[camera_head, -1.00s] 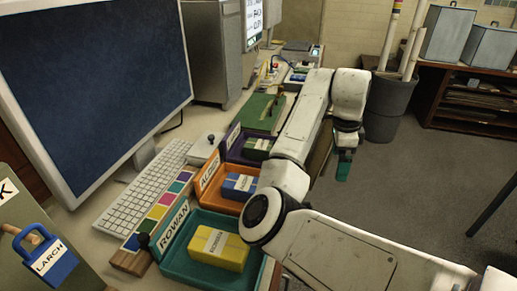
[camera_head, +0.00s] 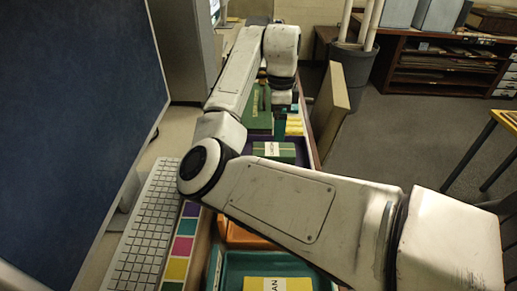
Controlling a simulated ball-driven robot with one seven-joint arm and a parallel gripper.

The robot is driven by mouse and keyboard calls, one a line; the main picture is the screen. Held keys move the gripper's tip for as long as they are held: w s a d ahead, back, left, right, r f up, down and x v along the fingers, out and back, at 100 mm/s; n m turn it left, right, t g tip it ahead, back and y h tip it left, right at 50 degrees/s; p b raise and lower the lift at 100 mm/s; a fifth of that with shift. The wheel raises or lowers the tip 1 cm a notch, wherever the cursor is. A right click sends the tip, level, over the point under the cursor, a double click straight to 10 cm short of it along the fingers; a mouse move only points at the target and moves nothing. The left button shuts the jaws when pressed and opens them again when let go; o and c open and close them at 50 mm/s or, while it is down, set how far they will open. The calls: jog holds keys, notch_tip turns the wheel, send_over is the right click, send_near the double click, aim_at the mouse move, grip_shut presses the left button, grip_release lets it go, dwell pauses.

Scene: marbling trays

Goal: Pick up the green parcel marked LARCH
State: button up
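A green parcel (camera_head: 273,151) with a white label lies in the purple tray (camera_head: 303,153); its lettering is too small to read. Farther back lies a flat green item (camera_head: 257,121) with a pale marking. My gripper (camera_head: 280,127) hangs downward just beyond the green parcel, apart from it in the picture. Its teal tips are small and partly lost against the things behind, so I cannot tell whether they are open or shut. My arm hides part of the trays.
An orange tray (camera_head: 245,236) and a teal tray (camera_head: 235,263) with a yellow parcel (camera_head: 278,284) are nearer. A keyboard (camera_head: 146,225) and a large monitor (camera_head: 85,130) stand left. A tan board (camera_head: 331,108) rises at the right edge. Floor to the right is open.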

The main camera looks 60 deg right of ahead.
send_over(273, 149)
jog(key=f, duration=0.5)
jog(key=shift+s+d+f, duration=0.1)
jog(key=shift+s+d, duration=0.1)
jog(key=shift+d, duration=0.1)
jog(key=shift+w+a+f+p, duration=0.1)
jog(key=shift+f+p, duration=0.15)
jog(key=shift+f, duration=1.1)
jog(key=shift+w+a+f+p, duration=0.1)
jog(key=shift+f+p, duration=0.15)
jog(key=shift+f, duration=1.1)
jog(key=c, duration=1.2)
jog(key=shift+c, duration=0.3)
jog(key=shift+r, duration=0.15)
